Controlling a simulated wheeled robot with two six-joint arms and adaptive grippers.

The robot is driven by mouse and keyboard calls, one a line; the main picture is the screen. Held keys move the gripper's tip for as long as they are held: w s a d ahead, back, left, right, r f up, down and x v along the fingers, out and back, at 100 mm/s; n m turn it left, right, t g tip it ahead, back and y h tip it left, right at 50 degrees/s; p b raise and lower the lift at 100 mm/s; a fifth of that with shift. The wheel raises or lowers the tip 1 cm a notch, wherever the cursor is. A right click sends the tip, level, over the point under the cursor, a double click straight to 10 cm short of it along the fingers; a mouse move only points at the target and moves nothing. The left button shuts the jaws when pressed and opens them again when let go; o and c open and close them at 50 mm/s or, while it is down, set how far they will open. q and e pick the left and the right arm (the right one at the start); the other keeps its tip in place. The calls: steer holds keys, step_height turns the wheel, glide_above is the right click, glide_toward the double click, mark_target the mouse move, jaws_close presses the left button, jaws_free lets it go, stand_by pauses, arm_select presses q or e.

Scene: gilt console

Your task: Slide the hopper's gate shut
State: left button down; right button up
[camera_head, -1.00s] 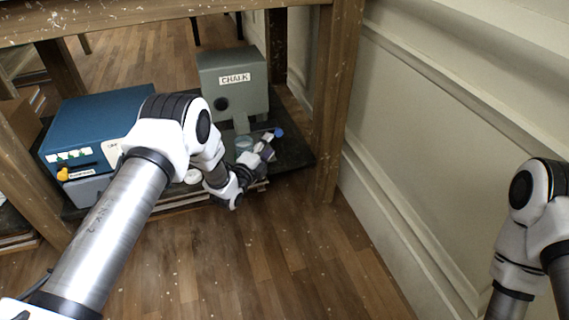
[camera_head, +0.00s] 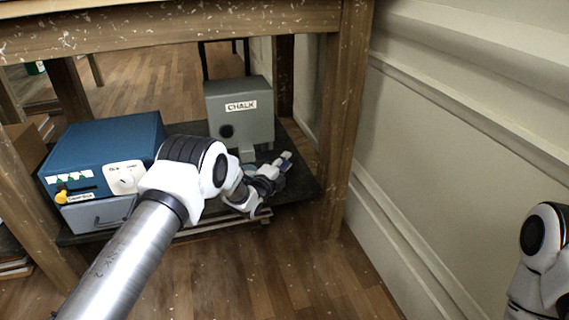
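A grey box labelled CHALK (camera_head: 246,120), which appears to be the hopper, stands upright at the right of the low shelf. It has a dark round hole in its front and a narrower part below. I cannot make out its gate. My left gripper (camera_head: 284,161) is just in front of and right of the hopper's lower part, low over the shelf. It is small and partly behind its own wrist, so I cannot tell whether its fingers are open or touching anything. My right gripper is out of view; only part of that arm shows at the right edge.
A blue box (camera_head: 100,145) with a white dial panel and a grey drawer (camera_head: 98,216) stands left on the dark shelf (camera_head: 302,188). A wooden table leg (camera_head: 345,130) rises right of the hopper, and the tabletop (camera_head: 180,32) overhangs. The floor in front is clear.

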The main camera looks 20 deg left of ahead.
arm_select(q)
steer(key=shift+s+a+r+p, duration=0.1)
steer(key=shift+s+a+p, duration=0.05)
steer(key=shift+a+p, duration=0.2)
steer(key=s+a+p, duration=0.2)
steer(key=a, duration=0.1)
steer(key=shift+s+a, duration=0.1)
steer(key=shift+s, duration=0.05)
steer(key=shift+f, duration=0.2)
steer(key=c, duration=0.9)
jaws_free()
steer(key=shift+s+a, duration=0.1)
steer(key=shift+a, duration=0.05)
glide_toward(275, 158)
steer(key=s, duration=0.2)
steer(key=s+a, duration=0.1)
steer(key=s, duration=0.2)
steer(key=shift+s+a+f, duration=0.15)
steer(key=shift+s+f, duration=0.15)
steer(key=shift+s, duration=0.05)
